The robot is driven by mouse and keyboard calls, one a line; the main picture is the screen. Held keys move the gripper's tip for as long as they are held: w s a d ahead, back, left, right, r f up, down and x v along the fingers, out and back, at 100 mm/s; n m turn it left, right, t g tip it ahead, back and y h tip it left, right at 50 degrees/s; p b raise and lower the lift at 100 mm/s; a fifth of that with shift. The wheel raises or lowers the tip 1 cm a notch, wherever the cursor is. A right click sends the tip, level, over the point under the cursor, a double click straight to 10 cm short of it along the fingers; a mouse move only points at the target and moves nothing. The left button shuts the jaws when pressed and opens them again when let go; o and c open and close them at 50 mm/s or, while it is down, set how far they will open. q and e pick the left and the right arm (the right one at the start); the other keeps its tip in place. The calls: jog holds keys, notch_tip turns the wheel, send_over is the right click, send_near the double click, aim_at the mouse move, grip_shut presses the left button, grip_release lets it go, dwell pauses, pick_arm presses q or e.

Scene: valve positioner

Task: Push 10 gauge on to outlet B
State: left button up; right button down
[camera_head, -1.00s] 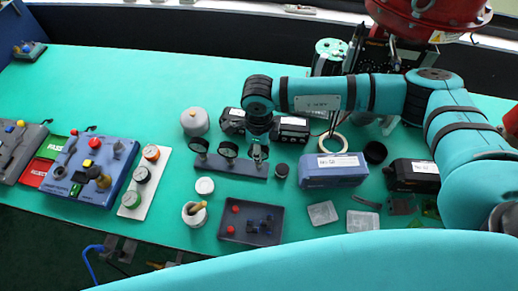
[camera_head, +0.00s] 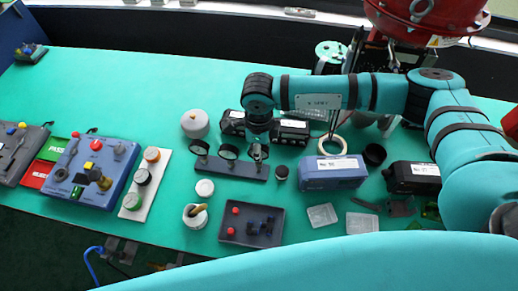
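Three small round gauges stand in a row on a dark rack (camera_head: 230,168) in the middle of the table: a left one (camera_head: 199,147), a middle one (camera_head: 228,152) and a right one (camera_head: 258,152). Their dial markings are too small to read. A blue positioner block (camera_head: 92,172) with a red button, a yellow part and dark knobs is at the left; I cannot tell which port is outlet B. My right gripper (camera_head: 259,134) points down just behind the right gauge; its fingers are hard to see. My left gripper is not in view.
A white strip with several round caps (camera_head: 134,200) lies beside the block. A grey tray (camera_head: 229,237), a white mortar (camera_head: 194,222), a white jar (camera_head: 195,122) and a blue box (camera_head: 332,183) stand around the rack.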

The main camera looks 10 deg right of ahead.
jog(key=shift+r+p, duration=0.55)
jog(key=shift+r, duration=1.05)
